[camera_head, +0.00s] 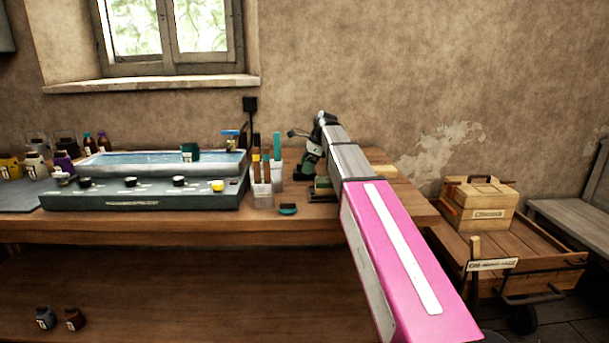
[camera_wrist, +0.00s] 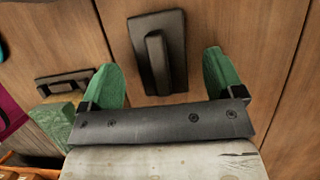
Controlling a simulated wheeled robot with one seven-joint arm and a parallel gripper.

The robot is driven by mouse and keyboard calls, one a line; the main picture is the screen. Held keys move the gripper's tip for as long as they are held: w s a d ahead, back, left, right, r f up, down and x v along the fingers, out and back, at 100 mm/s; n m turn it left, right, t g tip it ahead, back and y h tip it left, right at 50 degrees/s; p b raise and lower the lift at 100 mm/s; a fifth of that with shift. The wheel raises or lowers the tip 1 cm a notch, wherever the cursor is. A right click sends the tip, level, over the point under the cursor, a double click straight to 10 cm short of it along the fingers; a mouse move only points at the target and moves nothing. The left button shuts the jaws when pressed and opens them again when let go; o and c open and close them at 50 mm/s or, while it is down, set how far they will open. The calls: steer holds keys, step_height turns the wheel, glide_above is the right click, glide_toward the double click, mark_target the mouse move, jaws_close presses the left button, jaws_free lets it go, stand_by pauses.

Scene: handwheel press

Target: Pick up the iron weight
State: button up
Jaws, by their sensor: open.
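The iron weight (camera_wrist: 175,38) is a dark block with a raised bar handle, lying on the wooden bench top in the wrist view. My gripper (camera_wrist: 161,62) is open, with one green finger on each side of the near part of the weight. Bench wood shows between each finger and the block, and nothing is held. The height of the fingers above the bench is hard to tell. In the head view my arm reaches over the right part of the bench (camera_head: 180,229), and I cannot make out the weight there.
Left of my gripper, the wrist view shows another dark handled piece (camera_wrist: 66,83) beside a green block (camera_wrist: 60,118). On the bench, a water bath (camera_head: 150,163) stands left and a brush holder (camera_head: 262,194) stands nearer my arm. A cart (camera_head: 540,255) carries a wooden box (camera_head: 484,207) at right.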

steer(key=x, duration=0.2)
steer(key=shift+a+f, duration=0.15)
steer(key=shift+f, duration=0.1)
steer(key=c, duration=1.4)
steer(key=shift+r, duration=0.15)
